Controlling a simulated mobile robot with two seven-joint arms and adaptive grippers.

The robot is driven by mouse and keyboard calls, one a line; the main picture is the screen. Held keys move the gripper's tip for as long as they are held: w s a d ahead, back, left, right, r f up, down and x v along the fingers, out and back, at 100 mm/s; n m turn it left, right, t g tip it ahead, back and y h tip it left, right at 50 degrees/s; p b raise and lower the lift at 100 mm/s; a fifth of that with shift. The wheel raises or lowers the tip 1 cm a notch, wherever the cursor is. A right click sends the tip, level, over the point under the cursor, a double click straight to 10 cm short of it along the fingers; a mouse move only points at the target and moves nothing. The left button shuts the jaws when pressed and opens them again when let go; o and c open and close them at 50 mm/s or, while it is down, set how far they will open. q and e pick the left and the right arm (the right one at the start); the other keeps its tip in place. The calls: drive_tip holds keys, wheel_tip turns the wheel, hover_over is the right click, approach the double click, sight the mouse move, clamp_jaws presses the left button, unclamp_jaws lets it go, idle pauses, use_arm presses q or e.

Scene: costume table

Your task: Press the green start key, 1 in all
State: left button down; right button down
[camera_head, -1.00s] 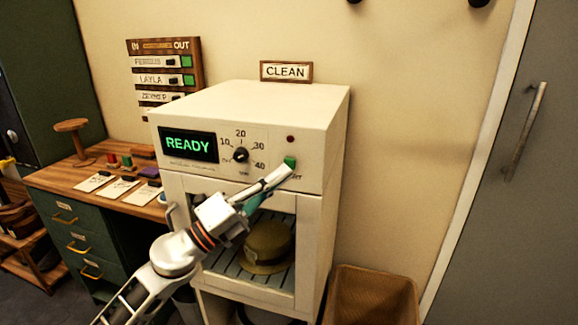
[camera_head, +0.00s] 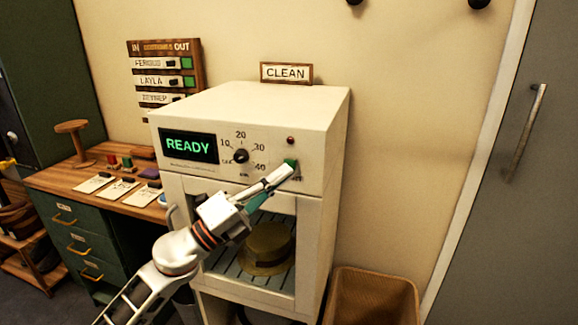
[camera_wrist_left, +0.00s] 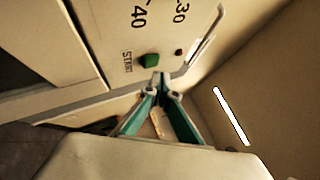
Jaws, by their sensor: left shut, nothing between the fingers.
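The green start key (camera_head: 291,163) is on the right of the white cabinet's (camera_head: 325,150) front panel, below a small dark red lamp (camera_head: 290,140). In the left wrist view the green start key (camera_wrist_left: 150,61) sits beside the printed word START. My left gripper (camera_head: 284,172) is shut and empty, its fingertips just in front of the panel and over the key's lower edge in the head view. In the wrist view its tips (camera_wrist_left: 160,78) are close beside the key; I cannot tell whether they touch it. The display (camera_head: 188,146) reads READY. My right gripper is not in view.
A dial (camera_head: 241,156) with numbers sits left of the key. A hat (camera_head: 267,245) lies on a rack behind the cabinet's window. A wicker basket (camera_head: 375,295) stands at the right. A wooden desk (camera_head: 140,208) with cards stands at the left.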

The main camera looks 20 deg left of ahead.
use_arm(q)
drive_tip(key=shift+w, duration=0.15)
idle(0.5)
drive_tip(key=shift+w, duration=0.3)
drive_tip(key=shift+w, duration=0.45)
idle(0.7)
drive_tip(key=shift+s, duration=0.9)
drive_tip(key=shift+s, duration=0.1)
drive_tip(key=s+p, duration=0.1)
drive_tip(key=s, duration=0.3)
drive_tip(key=shift+s+a, duration=0.1)
drive_tip(key=shift+s, duration=0.3)
